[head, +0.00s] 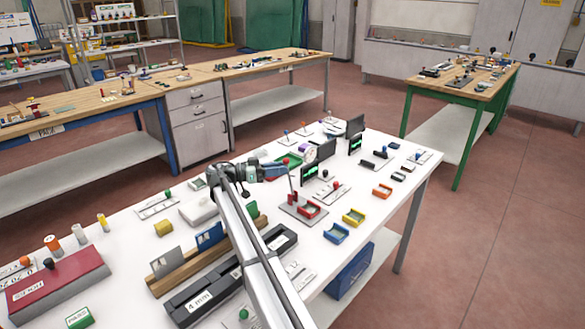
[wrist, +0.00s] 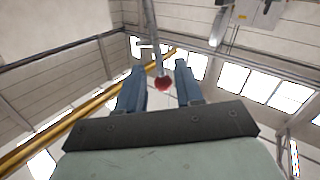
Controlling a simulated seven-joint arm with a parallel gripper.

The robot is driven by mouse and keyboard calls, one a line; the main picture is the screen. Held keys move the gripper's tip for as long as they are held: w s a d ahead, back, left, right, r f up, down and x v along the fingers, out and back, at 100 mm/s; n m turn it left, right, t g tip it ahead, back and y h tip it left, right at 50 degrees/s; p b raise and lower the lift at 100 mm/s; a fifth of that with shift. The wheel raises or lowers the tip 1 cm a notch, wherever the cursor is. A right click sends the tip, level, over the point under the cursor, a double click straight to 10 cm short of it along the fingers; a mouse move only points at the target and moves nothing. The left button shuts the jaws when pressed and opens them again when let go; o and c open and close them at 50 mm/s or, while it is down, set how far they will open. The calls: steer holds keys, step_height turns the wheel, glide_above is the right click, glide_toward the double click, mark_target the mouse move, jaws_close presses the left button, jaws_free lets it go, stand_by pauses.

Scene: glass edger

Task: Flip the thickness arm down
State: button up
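An upright thin lever with a red knob (head: 286,161) stands on a grey base plate (head: 296,211) that also carries a red tray; I take it for the thickness arm. My gripper (head: 287,171) reaches from the left, its blue fingers level with the upper part of the lever. In the wrist view, the red knob (wrist: 163,83) and its metal rod lie between the two blue fingers (wrist: 160,68). The fingers are open, with a gap visible on both sides of the knob. The exact contact is too small to tell in the head view.
Yellow (head: 354,217), blue (head: 336,233) and orange (head: 382,190) trays stand right of the base plate. Dark upright panels (head: 326,150) stand behind. A long dark bar marked 4 mm (head: 205,301) lies under my arm. The table's right edge is fairly clear.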

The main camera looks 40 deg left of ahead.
steer(key=shift+x, duration=2.5)
steer(key=shift+c, duration=0.5)
jaws_close()
